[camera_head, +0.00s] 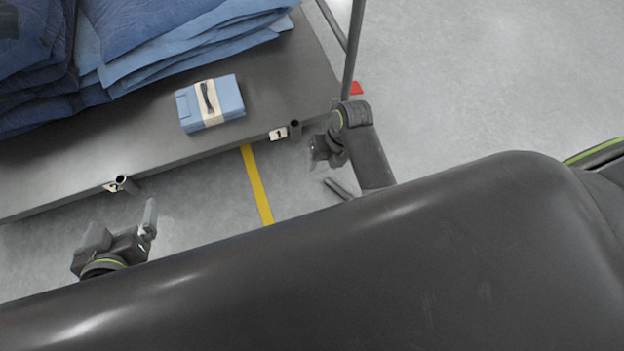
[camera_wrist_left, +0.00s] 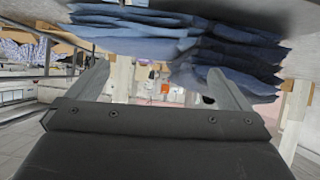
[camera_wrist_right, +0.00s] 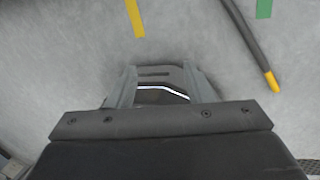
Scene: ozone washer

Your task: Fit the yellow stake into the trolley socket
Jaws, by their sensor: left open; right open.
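A dark grey rod with a yellow tip, seemingly the yellow stake (camera_wrist_right: 248,42), lies on the floor in the right wrist view, right of my right gripper (camera_wrist_right: 160,70). Its upper end runs out of the picture. My right gripper (camera_head: 326,165) is open and empty beside the trolley's near edge in the head view. My left gripper (camera_head: 124,232) is open and empty below the trolley's left part. The trolley (camera_head: 160,153) has two short tube sockets on its near edge: a left socket (camera_head: 126,184) and a right socket (camera_head: 295,130) beside a label "1".
A yellow floor line (camera_head: 256,185) runs from the trolley. Floor at the right is clear.

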